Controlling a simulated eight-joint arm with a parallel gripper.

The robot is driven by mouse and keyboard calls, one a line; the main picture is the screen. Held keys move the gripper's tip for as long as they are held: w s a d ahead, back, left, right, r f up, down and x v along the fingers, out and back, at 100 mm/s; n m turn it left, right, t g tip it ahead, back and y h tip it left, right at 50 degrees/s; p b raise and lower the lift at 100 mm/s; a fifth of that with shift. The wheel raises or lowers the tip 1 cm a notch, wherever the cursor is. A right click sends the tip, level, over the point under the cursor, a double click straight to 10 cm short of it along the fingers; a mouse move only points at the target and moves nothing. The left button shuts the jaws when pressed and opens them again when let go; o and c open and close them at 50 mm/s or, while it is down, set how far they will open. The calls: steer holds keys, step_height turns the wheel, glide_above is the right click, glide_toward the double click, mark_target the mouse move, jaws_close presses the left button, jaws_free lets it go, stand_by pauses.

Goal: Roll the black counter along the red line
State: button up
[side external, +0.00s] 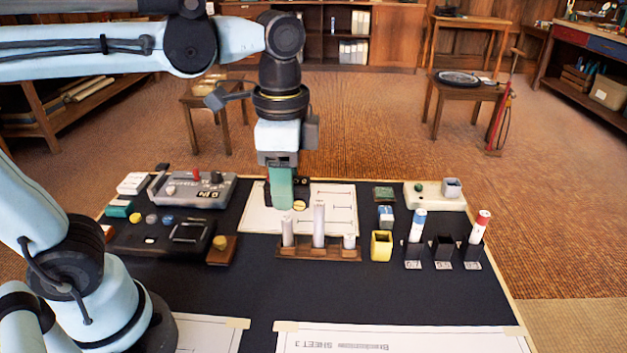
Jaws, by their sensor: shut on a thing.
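My gripper (282,166) points down over the back middle of the board and is shut on a teal-green block (282,188). The block hangs upright over a white sheet (255,222) with thin dark lines; I cannot tell whether it touches the sheet. A small yellow disc (300,206) shows just right of the block's lower end. I cannot make out a black counter or a red line. Part of the sheet is hidden behind my gripper and the block.
A wooden rack (318,252) with white cylinders stands in front of the sheet. A grey device (195,188) and dark tray (165,238) lie left. A yellow cup (381,246) and black marker holders (443,250) stand right. The dark mat (380,295) is clear in front.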

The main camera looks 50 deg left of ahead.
steer(key=w+a+r, duration=0.1)
steer(key=w+r, duration=0.1)
steer(key=w, duration=0.4)
steer(key=w+a+r, duration=0.1)
steer(key=w+a, duration=0.1)
steer(key=w, duration=0.5)
glide_above(331, 192)
steer(key=w+d, duration=0.2)
step_height(331, 192, down, 6)
steer(key=shift+g, duration=0.3)
steer(key=shift+d+f, duration=0.15)
steer(key=shift+f, duration=7.2)
steer(key=shift+s+f, duration=0.1)
steer(key=shift+f, duration=0.4)
steer(key=shift+s+a, duration=0.15)
steer(key=shift+a, duration=0.1)
steer(key=shift+s+a, duration=0.25)
steer(key=shift+s+a, duration=0.45)
